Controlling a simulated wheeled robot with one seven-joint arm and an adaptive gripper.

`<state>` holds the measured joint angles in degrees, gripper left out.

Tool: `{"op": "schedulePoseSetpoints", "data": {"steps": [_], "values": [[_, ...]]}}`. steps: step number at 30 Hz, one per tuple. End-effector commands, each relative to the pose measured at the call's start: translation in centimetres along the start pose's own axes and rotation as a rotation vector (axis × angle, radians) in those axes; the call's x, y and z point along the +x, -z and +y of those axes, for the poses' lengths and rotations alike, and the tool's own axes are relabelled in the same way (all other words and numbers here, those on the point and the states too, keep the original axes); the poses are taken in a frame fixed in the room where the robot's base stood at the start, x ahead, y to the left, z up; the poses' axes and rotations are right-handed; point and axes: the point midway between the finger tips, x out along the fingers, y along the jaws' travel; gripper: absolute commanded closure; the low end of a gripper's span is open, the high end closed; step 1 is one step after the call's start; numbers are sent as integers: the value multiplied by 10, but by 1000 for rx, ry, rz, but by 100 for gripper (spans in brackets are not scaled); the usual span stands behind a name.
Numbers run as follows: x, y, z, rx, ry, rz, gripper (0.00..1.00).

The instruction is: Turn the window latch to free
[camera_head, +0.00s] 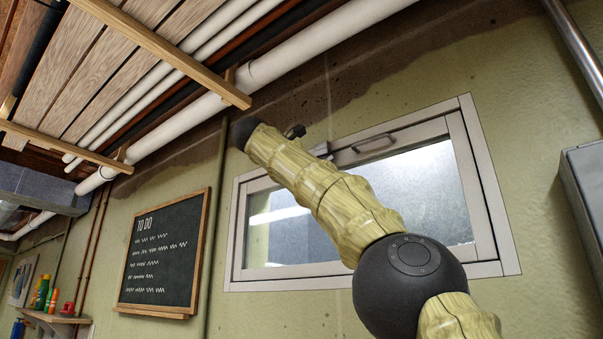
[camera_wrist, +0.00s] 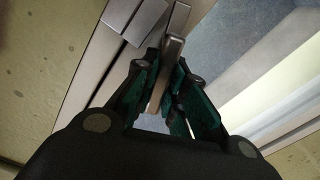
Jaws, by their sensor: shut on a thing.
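The basement window (camera_head: 370,270) has a pale frame and frosted glass, and its sash looks closed. In the wrist view, the metal window latch (camera_wrist: 172,50) has a narrow grey lever standing out from the window frame (camera_wrist: 97,72). My gripper (camera_wrist: 165,80) has its dark, green-padded fingers closed around this lever, one on each side. The lever's lower part is partly hidden between the fingers. In the head view my arm crosses in front of the window and hides most of the gripper and the latch.
A metal pull handle (camera_head: 375,143) is on the window's upper frame. White pipes (camera_head: 300,62) and a wooden rack (camera_head: 165,50) hang close above my arm. A chalkboard (camera_head: 160,256) is on the wall to the left, and a grey metal box (camera_head: 588,190) is at right.

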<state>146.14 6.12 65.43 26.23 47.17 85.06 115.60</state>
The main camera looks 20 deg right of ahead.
Motion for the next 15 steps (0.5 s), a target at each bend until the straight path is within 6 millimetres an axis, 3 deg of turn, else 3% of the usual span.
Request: {"op": "schedulePoseSetpoints", "data": {"steps": [9, 10, 12, 15], "values": [[0, 0, 1, 0, -1, 1, 100], [0, 0, 1, 0, -1, 1, 82], [0, 0, 1, 0, -1, 1, 69], [0, 0, 1, 0, -1, 1, 64]]}}
